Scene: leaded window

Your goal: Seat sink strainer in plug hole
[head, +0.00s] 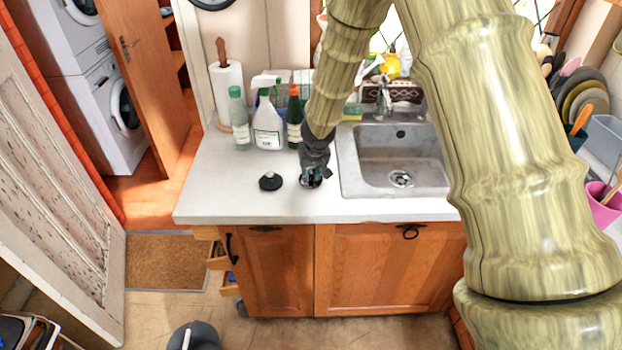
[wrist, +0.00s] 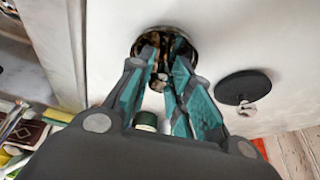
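The sink strainer (wrist: 166,34) is a round, shiny metal piece on the worktop, left of the sink in the head view. My gripper (head: 312,180) points down at it and hides most of it there. In the wrist view my gripper's teal-padded fingertips (wrist: 164,56) reach over the strainer's middle with a narrow gap between them. I cannot tell whether they press on its centre. The plug hole (head: 401,178) is a round metal drain in the floor of the sink (head: 372,160), to the right of my gripper.
A black disc with a small knob (head: 271,181) lies left of my gripper; it also shows in the wrist view (wrist: 243,87). A white spray bottle (head: 268,127), other bottles and a paper roll (head: 229,95) stand behind. The tap (head: 384,98) rises behind the sink.

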